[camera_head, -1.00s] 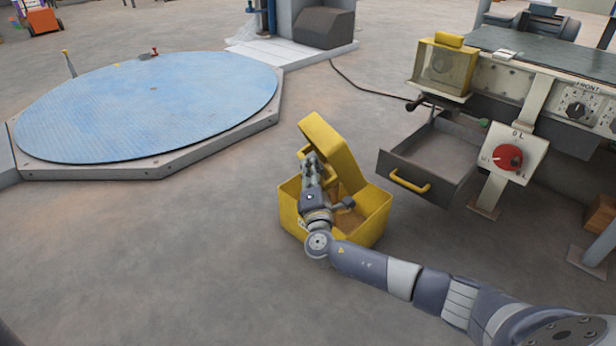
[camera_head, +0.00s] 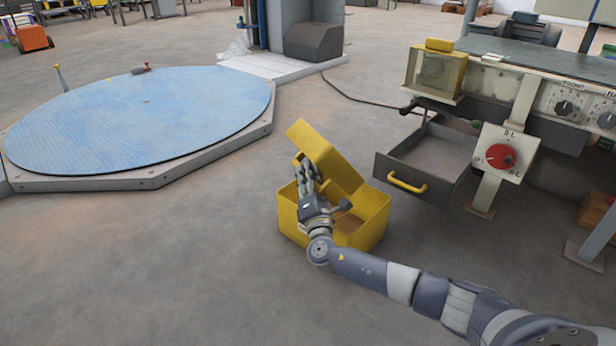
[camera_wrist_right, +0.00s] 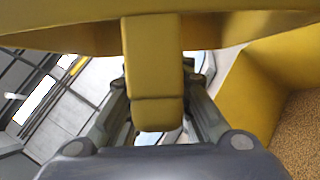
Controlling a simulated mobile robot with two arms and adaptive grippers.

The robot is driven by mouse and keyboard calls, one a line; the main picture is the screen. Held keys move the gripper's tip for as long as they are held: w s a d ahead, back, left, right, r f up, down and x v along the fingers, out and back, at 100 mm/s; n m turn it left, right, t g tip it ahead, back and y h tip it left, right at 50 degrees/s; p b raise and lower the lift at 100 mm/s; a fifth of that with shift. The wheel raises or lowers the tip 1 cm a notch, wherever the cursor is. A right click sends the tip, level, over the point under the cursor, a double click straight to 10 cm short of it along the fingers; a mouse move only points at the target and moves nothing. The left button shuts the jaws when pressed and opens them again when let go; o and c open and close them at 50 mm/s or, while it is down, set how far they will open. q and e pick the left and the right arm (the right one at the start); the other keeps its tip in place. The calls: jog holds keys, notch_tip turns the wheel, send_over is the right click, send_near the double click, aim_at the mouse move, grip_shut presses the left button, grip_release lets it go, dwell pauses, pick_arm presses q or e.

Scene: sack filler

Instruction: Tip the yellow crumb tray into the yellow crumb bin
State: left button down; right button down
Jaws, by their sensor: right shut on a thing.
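The yellow crumb tray (camera_head: 333,158) is steeply tilted over the yellow crumb bin (camera_head: 374,218), which stands on the floor. My right gripper (camera_head: 308,178) is shut on the tray's yellow handle, left of the tray. In the right wrist view the handle (camera_wrist_right: 155,70) sits between the fingers (camera_wrist_right: 158,95). Brown crumbs (camera_wrist_right: 304,135) lie inside the bin beside its yellow wall (camera_wrist_right: 245,95). The tray's inner face is hidden, so I cannot tell whether it holds crumbs. My left gripper is not in view.
A grey open drawer (camera_head: 384,172) with a yellow handle juts out right of the bin, under the machine. A red dial (camera_head: 501,156) on a white plate is further right. A low blue turntable (camera_head: 140,115) lies at left. Floor in front and left is clear.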

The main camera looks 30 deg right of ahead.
jog(key=shift+r, duration=0.15)
notch_tip(320, 180, up, 3)
jog(key=m+g+p, duration=0.1)
jog(key=m+p, duration=0.3)
jog(key=shift+a+m+g, duration=0.1)
jog(key=shift+m+g, duration=0.3)
jog(key=shift+m+h+p, duration=0.3)
jog(key=shift+m+p, duration=0.2)
jog(key=shift+g, duration=0.3)
jog(key=shift+m, duration=0.3)
